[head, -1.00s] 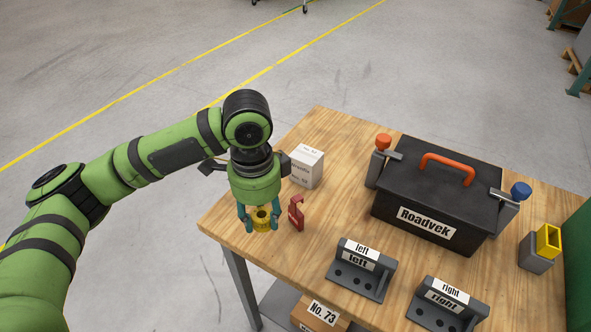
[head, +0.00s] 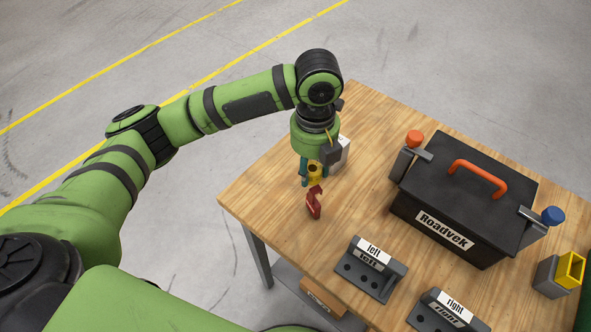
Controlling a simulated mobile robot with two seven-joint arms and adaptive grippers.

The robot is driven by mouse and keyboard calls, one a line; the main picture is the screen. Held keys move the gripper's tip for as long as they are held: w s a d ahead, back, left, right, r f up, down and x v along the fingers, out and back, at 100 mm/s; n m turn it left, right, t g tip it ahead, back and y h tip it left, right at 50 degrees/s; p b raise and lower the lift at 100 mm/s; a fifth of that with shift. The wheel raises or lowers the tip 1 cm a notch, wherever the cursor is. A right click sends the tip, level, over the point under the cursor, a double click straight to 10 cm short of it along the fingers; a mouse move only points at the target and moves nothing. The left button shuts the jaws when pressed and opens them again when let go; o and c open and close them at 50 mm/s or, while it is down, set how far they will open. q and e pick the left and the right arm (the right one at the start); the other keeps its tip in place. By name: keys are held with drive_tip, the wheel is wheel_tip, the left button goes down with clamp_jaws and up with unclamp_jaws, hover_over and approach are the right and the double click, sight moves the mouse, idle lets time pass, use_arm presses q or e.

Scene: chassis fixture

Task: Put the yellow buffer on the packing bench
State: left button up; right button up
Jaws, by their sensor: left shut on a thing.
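I cannot tell whether the buffer touches the bench top. My right gripper is not in view.
A black case (head: 460,195) with an orange handle, left (head: 368,270) and right (head: 440,312) brackets, and a grey block with a yellow box (head: 570,268) occupy the bench. Bare wood lies left of the red piece.

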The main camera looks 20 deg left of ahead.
use_arm(q)
drive_tip(key=p, duration=0.3)
hover_over(268, 189)
wheel_tip(268, 189, down, 6)
drive_tip(key=shift+f, duration=0.1)
wheel_tip(268, 189, down, 3)
drive_tip(key=shift+f+p, duration=0.1)
drive_tip(key=shift+p, duration=0.2)
drive_tip(key=shift+f, duration=0.45)
drive_tip(key=shift+f, duration=0.1)
drive_tip(key=o, duration=1.1)
wheel_tip(268, 189, up, 12)
drive_tip(key=b, duration=0.2)
drive_tip(key=shift+b, duration=0.3)
